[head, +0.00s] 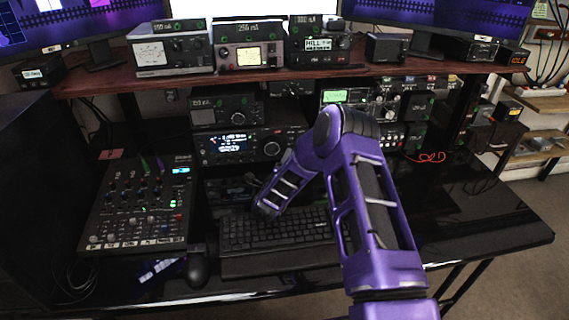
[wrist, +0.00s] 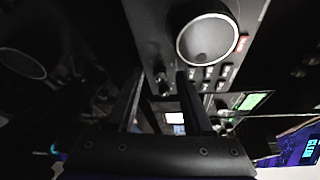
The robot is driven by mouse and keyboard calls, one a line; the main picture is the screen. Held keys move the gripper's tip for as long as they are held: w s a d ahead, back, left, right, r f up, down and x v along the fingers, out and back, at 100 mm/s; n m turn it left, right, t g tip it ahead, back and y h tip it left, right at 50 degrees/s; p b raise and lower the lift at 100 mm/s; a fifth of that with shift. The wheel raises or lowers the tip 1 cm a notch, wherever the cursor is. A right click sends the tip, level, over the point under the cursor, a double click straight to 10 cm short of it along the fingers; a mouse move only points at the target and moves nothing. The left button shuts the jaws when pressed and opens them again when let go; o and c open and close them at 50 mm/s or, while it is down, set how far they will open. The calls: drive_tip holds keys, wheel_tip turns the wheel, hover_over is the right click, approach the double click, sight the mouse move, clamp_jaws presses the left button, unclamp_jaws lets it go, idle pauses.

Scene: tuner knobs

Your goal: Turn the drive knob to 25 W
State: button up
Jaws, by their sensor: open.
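No label reading "drive" is legible, so I cannot tell which knob is the drive knob. In the head view, a radio with a lit display (head: 233,141) stands under the shelf and has a large knob (head: 271,148) at its right. In the wrist view, a large round knob (wrist: 207,38) with a pale rim is close, beyond my gripper and up to the right. A second large round knob (wrist: 20,63) is at the left.
A keyboard (head: 275,230) lies below my arm. A mixer (head: 143,205) and a mouse (head: 198,268) are at the left. Several meters and radios line the wooden shelf (head: 180,85). More equipment with a green screen (head: 335,97) stands behind my arm. The desk's right end is clear.

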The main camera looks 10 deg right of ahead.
drive_tip(key=v, duration=1.7)
drive_tip(key=shift+s, duration=0.2)
drive_tip(key=shift+w+p, duration=0.1)
drive_tip(key=shift+p, duration=0.2)
drive_tip(key=w+d+n+y, duration=0.1)
drive_tip(key=d+n, duration=0.1)
drive_tip(key=w+d+n+y+p, duration=0.1)
drive_tip(key=w+d+n+y, duration=0.1)
drive_tip(key=shift+w+d+f, duration=0.1)
drive_tip(key=shift+w+d, duration=0.05)
drive_tip(key=shift+d, duration=0.1)
drive_tip(key=d+n+y, duration=0.1)
drive_tip(key=n+y, duration=0.1)
drive_tip(key=d+r+n+y, duration=0.1)
drive_tip(key=n, duration=0.1)
drive_tip(key=shift+w+d, duration=0.3)
drive_tip(key=shift+d, duration=0.1)
drive_tip(key=s+d+r+n+g+y+p, duration=0.15)
drive_tip(key=s+d+r+n+y, duration=0.3)
drive_tip(key=n, duration=0.55)
drive_tip(key=x, duration=0.6)
drive_tip(key=f+x, duration=0.1)
drive_tip(key=x, duration=0.5)
drive_tip(key=d+b+x, duration=0.1)
drive_tip(key=x, duration=0.5)
drive_tip(key=shift+f, duration=0.25)
clamp_jaws()
